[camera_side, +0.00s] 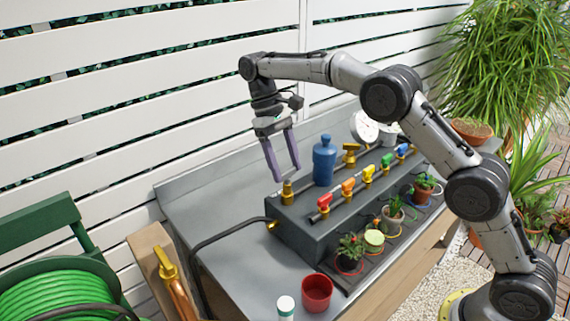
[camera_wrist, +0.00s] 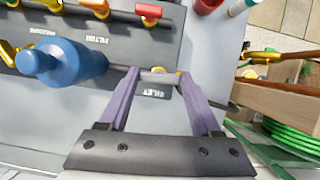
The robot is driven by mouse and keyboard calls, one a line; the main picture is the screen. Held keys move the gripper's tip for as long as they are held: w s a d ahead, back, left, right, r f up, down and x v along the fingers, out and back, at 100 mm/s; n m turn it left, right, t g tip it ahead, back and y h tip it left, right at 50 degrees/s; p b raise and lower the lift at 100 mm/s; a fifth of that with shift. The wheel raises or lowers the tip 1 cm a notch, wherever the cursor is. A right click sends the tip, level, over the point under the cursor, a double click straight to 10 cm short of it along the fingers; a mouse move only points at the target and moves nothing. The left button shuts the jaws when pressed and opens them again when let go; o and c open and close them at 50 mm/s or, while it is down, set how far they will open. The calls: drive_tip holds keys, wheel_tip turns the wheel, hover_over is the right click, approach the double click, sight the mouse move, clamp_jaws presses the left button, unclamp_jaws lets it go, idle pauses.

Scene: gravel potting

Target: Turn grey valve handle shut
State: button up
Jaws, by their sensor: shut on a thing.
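The grey valve handle (camera_wrist: 152,78) lies crosswise between my fingertips in the wrist view, above a brass valve stem and a label that seems to read INLET. My gripper (camera_wrist: 158,76) is shut on it, with one purple finger at each end. In the side view my gripper (camera_side: 287,174) points down over the brass valve (camera_side: 287,194) at the near left end of the dark manifold box (camera_side: 300,228). The handle itself is too small there to make out, so its turn angle is unclear.
A blue bottle-shaped part (camera_side: 324,161) stands close behind the valve. Red (camera_side: 324,202), orange, yellow, green and blue handles line the manifold's front. Small potted plants and a red pot (camera_side: 317,292) stand in front. The grey bench top (camera_side: 205,200) is clear at left.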

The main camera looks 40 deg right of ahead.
drive_tip(key=shift+m, duration=0.6)
drive_tip(key=o, duration=1.4)
drive_tip(key=shift+r, duration=0.1)
wheel_tip(320, 180, up, 3)
drive_tip(key=shift+r, duration=0.1)
drive_tip(key=s+r, duration=0.3)
drive_tip(key=s, duration=0.1)
drive_tip(key=s+d+r, duration=0.1)
drive_tip(key=s+r, duration=0.2)
drive_tip(key=s, duration=0.2)
drive_tip(key=s+d+r, duration=0.1)
drive_tip(key=s+r, duration=0.2)
drive_tip(key=s, duration=0.1)
drive_tip(key=shift+s+d+r, duration=0.1)
drive_tip(key=shift+s+r, duration=0.25)
drive_tip(key=shift+s, duration=0.05)
